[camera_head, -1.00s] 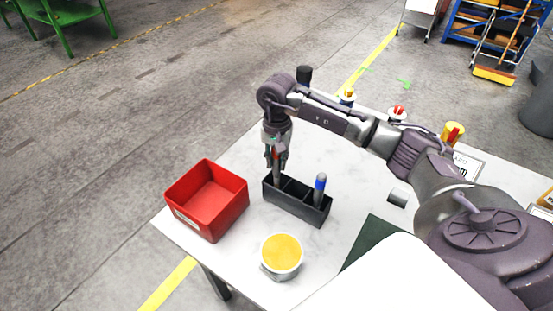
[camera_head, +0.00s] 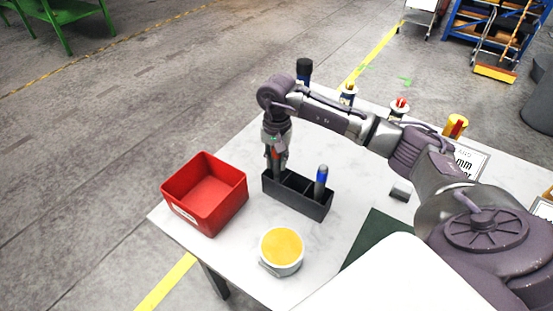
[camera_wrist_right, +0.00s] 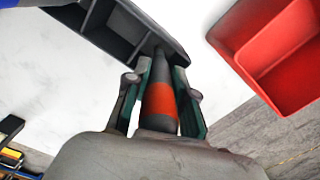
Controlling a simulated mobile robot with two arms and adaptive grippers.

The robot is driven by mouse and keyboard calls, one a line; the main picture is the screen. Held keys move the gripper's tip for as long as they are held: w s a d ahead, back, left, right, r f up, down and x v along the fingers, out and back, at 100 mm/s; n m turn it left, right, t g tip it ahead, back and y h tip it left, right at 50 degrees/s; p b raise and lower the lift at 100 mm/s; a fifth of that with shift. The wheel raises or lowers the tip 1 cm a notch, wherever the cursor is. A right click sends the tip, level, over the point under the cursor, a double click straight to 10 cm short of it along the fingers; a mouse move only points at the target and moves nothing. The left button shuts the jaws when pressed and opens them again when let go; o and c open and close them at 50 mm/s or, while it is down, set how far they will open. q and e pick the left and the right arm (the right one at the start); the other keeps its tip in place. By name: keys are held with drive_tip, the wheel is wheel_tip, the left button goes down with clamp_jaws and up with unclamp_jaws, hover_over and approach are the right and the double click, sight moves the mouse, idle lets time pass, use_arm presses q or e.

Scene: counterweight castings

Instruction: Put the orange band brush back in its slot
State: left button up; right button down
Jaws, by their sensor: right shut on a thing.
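The orange band brush (camera_wrist_right: 159,100) has a dark grey handle with an orange band. My right gripper (camera_wrist_right: 160,82) is shut on it, one finger on each side. In the head view my right gripper (camera_head: 276,160) points down over the left end of the black slotted holder (camera_head: 312,207). The brush's far end reaches the end compartment of the holder (camera_wrist_right: 105,25) in the wrist view. How deep it sits is hidden. A blue band brush (camera_head: 321,180) stands in the holder's right compartment; the middle shows empty. My left gripper is not in view.
A red bin (camera_head: 206,205) stands close to the left of the holder. A yellow-topped tin (camera_head: 282,250) stands in front. A small grey block (camera_head: 400,192) and a dark green mat (camera_head: 372,238) lie to the right. Several containers line the back edge.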

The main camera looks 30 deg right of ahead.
drive_tip(key=shift+f, duration=0.35)
drive_tip(key=c, duration=0.9)
unclamp_jaws()
wheel_tip(320, 180, up, 12)
drive_tip(key=shift+d+r, duration=0.1)
